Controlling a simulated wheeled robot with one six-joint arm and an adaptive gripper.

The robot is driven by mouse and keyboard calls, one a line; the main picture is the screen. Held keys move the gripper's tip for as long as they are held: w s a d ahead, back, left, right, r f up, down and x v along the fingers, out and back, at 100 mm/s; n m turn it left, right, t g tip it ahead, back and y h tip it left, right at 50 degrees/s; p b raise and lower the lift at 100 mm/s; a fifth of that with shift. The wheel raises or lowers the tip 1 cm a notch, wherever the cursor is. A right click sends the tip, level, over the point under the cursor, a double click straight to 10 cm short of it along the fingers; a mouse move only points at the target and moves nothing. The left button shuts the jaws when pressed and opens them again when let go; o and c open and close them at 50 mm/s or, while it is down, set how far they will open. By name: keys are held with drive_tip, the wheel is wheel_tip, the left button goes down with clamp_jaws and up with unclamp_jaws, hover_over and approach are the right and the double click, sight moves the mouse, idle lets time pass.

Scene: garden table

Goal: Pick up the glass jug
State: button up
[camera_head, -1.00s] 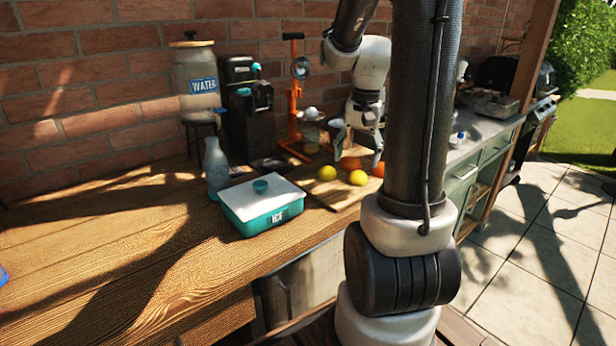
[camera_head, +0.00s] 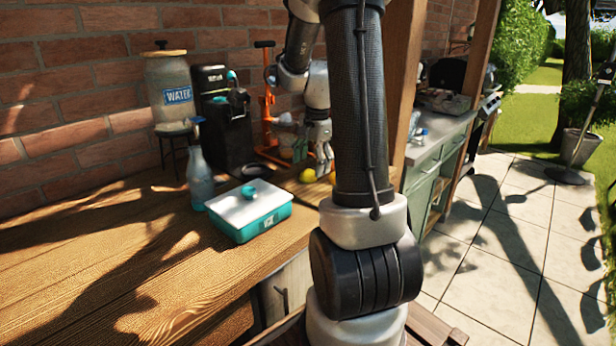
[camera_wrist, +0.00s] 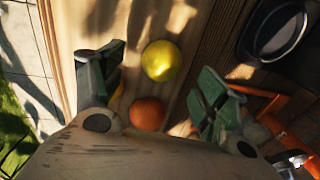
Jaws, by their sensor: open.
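A tall bluish see-through bottle with a blue top (camera_head: 199,170) stands upright on the wooden table, left of the teal box; it is the most jug-like glass thing I see, but I cannot tell surely that it is the glass jug. My gripper (camera_head: 322,152) is well to its right, above the fruit by the orange press. In the wrist view my gripper (camera_wrist: 158,90) has its fingers spread wide, with nothing held. A lemon (camera_wrist: 161,60) and an orange (camera_wrist: 148,113) show below, between the fingers. The bottle does not show in the wrist view.
A teal ice box with a white lid (camera_head: 250,210) stands in front of the bottle. Behind are a water dispenser (camera_head: 172,92), a black coffee machine (camera_head: 222,130) and an orange press (camera_head: 267,95). A dark round dish (camera_wrist: 275,32) lies near. The table's left front is bare.

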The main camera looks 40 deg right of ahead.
sight(309, 170)
drive_tip(key=f, duration=0.3)
drive_tip(key=shift+w+a+f, duration=0.1)
drive_tip(key=shift+w, duration=0.15)
drive_tip(key=c, duration=1.1)
